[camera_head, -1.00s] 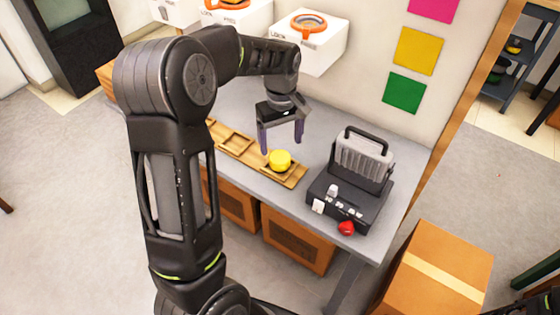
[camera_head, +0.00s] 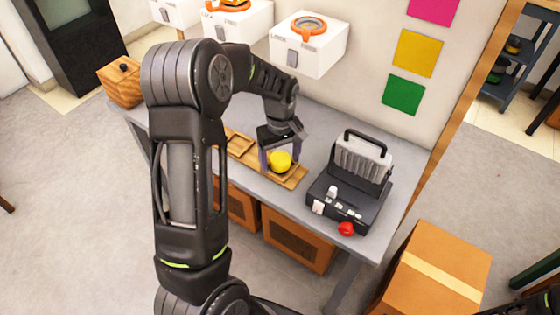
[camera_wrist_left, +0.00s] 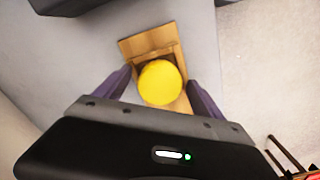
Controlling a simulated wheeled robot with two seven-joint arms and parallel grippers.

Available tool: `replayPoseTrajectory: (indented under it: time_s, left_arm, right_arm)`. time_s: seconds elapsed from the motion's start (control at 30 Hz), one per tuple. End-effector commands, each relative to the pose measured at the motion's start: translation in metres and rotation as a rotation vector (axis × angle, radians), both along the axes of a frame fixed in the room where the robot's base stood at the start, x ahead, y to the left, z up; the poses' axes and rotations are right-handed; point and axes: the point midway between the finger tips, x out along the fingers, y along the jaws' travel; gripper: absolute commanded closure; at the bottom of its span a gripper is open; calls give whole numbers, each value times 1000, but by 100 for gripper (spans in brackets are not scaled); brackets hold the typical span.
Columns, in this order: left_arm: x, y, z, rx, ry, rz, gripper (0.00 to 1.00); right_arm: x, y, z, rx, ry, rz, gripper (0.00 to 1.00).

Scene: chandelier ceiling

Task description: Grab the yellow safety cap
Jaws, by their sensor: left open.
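The yellow safety cap (camera_head: 280,161) sits in the right-hand compartment of a wooden tray (camera_head: 296,180) on the grey table. My left gripper (camera_head: 281,165) is open, with its purple fingers pointing down on either side of the cap. In the left wrist view the cap (camera_wrist_left: 160,82) lies between and a little beyond the fingertips of the left gripper (camera_wrist_left: 160,80), with a gap on both sides. I cannot tell exactly how high the fingertips are. My right gripper is not clearly in view; only a dark part of my body shows at the lower right.
A dark device with a handle (camera_head: 361,160) stands on the table (camera_head: 405,190) right of the tray, with a red knob (camera_head: 346,228) at its front. White wall boxes (camera_head: 308,46) hang behind. A cardboard box (camera_head: 432,275) is on the floor at right.

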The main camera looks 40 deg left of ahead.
Motion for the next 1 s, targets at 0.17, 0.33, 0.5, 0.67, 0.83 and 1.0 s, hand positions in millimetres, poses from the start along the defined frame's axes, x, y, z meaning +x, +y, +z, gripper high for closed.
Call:
replayPoseTrajectory:
  time_s: [0.17,0.33,0.5,0.67,0.83,1.0]
  left_arm:
    - [0,0,0,0,-1,0,21]
    - [0,0,0,0,-1,0,21]
    - [0,0,1,0,-1,1,21]
    - [0,0,1,0,-1,1,33]
    - [0,0,1,0,-1,1,47]
    - [0,0,1,0,-1,1,61]
  right_arm:
    - [0,0,0,0,0,0,100]
    - [0,0,0,0,0,0,100]
    - [0,0,0,0,0,0,100]
    - [0,0,0,0,0,0,100]
    - [0,0,0,0,0,0,100]
    - [0,0,0,0,0,0,100]
